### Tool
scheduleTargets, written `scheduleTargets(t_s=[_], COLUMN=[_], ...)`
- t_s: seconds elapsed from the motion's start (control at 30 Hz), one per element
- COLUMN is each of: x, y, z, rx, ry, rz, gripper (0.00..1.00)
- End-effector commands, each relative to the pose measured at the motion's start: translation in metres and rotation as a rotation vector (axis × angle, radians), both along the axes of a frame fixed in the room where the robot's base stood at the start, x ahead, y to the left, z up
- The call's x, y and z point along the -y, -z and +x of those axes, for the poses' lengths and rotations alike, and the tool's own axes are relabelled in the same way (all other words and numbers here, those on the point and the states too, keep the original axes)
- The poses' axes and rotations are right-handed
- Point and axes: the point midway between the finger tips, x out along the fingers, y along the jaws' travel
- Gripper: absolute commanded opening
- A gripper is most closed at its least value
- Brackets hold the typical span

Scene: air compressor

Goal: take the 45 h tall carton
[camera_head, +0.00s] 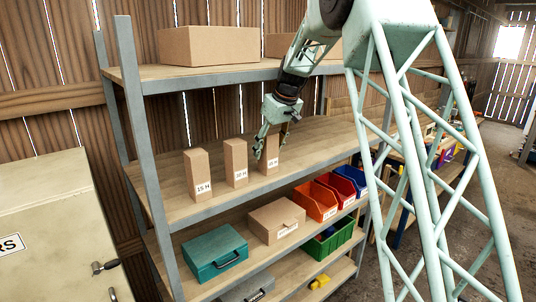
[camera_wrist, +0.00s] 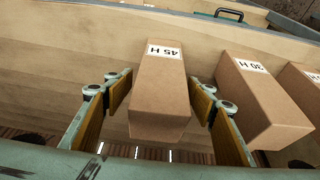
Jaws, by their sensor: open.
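The 45 H carton (camera_head: 271,156) is a tall brown box standing upright on the middle shelf, rightmost of three tall cartons. Its printed label also shows in the wrist view, where the carton (camera_wrist: 160,92) fills the middle. My gripper (camera_head: 270,148) is at the carton's upper part, with its fingers open. In the wrist view my gripper (camera_wrist: 160,100) has one yellow-padded finger on each side of the carton. A narrow gap shows on both sides, so the pads look apart from it. My gripper partly hides the carton in the head view.
The 30 H carton (camera_head: 236,162) stands just left of it, close to one finger in the wrist view. The 15 H carton (camera_head: 197,174) is farther left. The upper shelf (camera_head: 190,78) carries large boxes. Bins and a teal case (camera_head: 214,252) are below. Shelf space right of the 45 H carton is clear.

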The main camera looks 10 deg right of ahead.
Motion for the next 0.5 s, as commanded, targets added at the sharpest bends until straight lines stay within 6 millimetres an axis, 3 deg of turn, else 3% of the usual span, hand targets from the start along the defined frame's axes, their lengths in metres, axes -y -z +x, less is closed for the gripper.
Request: scheduleTargets(t_s=[0.13,0.5], x=[0.0000,0.0000], y=[-0.0001,-0.0001], z=[0.0000,0.0000], rx=[0.000,0.000], ry=[0.000,0.000], rz=[0.000,0.000], gripper=[0.51,0.18])
